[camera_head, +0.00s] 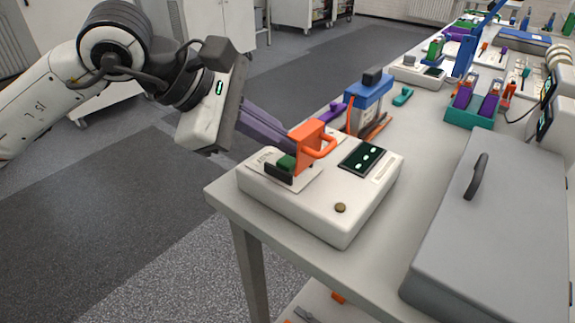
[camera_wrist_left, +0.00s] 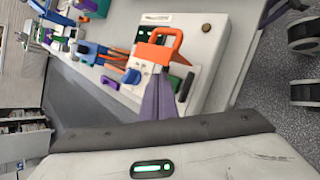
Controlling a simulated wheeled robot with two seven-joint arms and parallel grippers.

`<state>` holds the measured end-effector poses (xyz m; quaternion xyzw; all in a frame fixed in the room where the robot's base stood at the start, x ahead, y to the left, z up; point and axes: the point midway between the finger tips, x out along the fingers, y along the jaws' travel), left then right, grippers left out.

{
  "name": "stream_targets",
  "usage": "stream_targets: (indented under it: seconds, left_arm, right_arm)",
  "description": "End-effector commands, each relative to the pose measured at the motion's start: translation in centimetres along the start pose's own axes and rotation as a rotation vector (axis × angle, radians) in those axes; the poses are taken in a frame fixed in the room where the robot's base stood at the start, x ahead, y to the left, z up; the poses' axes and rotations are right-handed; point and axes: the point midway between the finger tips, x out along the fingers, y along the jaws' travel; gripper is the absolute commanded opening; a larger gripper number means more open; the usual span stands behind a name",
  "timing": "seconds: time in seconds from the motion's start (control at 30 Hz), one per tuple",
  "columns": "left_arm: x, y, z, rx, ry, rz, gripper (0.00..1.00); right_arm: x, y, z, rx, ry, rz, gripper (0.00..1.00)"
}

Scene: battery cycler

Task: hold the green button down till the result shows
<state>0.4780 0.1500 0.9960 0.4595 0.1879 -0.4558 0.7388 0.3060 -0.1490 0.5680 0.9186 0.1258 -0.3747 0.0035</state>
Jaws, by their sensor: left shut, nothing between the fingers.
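The white cycler box (camera_head: 310,215) stands at the near corner of the table. On its top is a small green piece (camera_head: 287,161) beside a black block (camera_head: 278,173); I cannot tell for certain that it is the green button. An orange part with a loop handle (camera_head: 318,142) stands upright behind it. The dark display (camera_head: 362,158) shows a few pale marks, too small to read. In the left wrist view the fingertips (camera_wrist_left: 164,74) are beside the green piece (camera_wrist_left: 174,83); contact is unclear.
A round brass knob (camera_head: 341,208) sits at the box's front corner. A grey lidded case (camera_head: 490,230) stands to the right. A blue-topped device (camera_head: 368,95) is behind the box, with more devices farther along. A table strip between box and case is clear.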

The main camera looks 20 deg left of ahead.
Motion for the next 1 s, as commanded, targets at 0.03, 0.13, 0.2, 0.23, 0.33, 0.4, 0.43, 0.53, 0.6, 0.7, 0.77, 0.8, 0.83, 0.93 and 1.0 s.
stream_targets:
  seconds: [0.03,0.13,0.2,0.23,0.33,0.4,0.43,0.53,0.6,0.7,0.77,0.8,0.83,0.93,1.0]
  left_arm:
    - [-0.04,0.04,0.04,0.0,0.0,0.0,0.0]
    - [-0.04,0.03,0.04,0.0,0.0,0.0,0.0]
    - [-0.04,0.03,0.04,0.0,0.0,0.0,0.0]
    - [-0.04,0.03,0.05,0.0,0.0,0.0,0.0]
    - [-0.04,0.03,0.05,0.0,0.0,0.0,0.0]
    - [-0.04,0.03,0.05,0.0,0.0,0.0,0.0]
    - [-0.04,0.03,0.04,0.0,0.0,0.0,0.0]
    - [-0.04,0.03,0.05,0.0,0.0,0.0,0.0]
    - [-0.04,0.03,0.05,0.0,0.0,0.0,0.0]
    - [-0.04,0.03,0.05,0.0,0.0,0.0,0.0]
    - [-0.04,0.03,0.05,0.0,0.0,0.0,0.0]
    - [-0.04,0.03,0.05,0.0,0.0,0.0,0.0]
    - [-0.04,0.03,0.05,0.0,0.0,0.0,0.0]
    - [-0.05,0.03,0.04,0.0,0.0,0.0,0.0]
    - [-0.04,0.03,0.04,0.0,0.0,0.0,0.0]
  right_arm:
    - [-0.12,0.01,0.06,0.0,-0.002,0.0,0.26]
    - [-0.18,0.02,0.26,-0.001,-0.006,0.0,0.26]
    - [-0.19,0.04,0.32,-0.001,-0.007,0.001,0.26]
    - [-0.18,0.05,0.33,-0.001,-0.007,0.001,0.26]
    - [-0.16,0.09,0.41,-0.002,-0.009,0.001,0.26]
    - [-0.14,0.11,0.47,-0.002,-0.01,0.002,0.26]
    - [-0.13,0.12,0.5,-0.002,-0.01,0.002,0.26]
    - [-0.09,0.16,0.54,-0.003,-0.011,0.002,0.26]
    - [-0.06,0.18,0.51,-0.003,-0.011,0.003,0.26]
    - [0.02,0.24,0.35,-0.004,-0.008,0.004,0.26]
    - [0.06,0.26,0.24,-0.005,-0.006,0.004,0.26]
    - [0.09,0.28,0.17,-0.005,-0.004,0.004,0.26]
    - [0.1,0.29,0.12,-0.006,-0.004,0.004,0.26]
    - [0.14,0.32,0.0,-0.006,-0.001,0.005,0.26]
    - [0.16,0.33,-0.04,-0.006,-0.001,0.005,0.26]
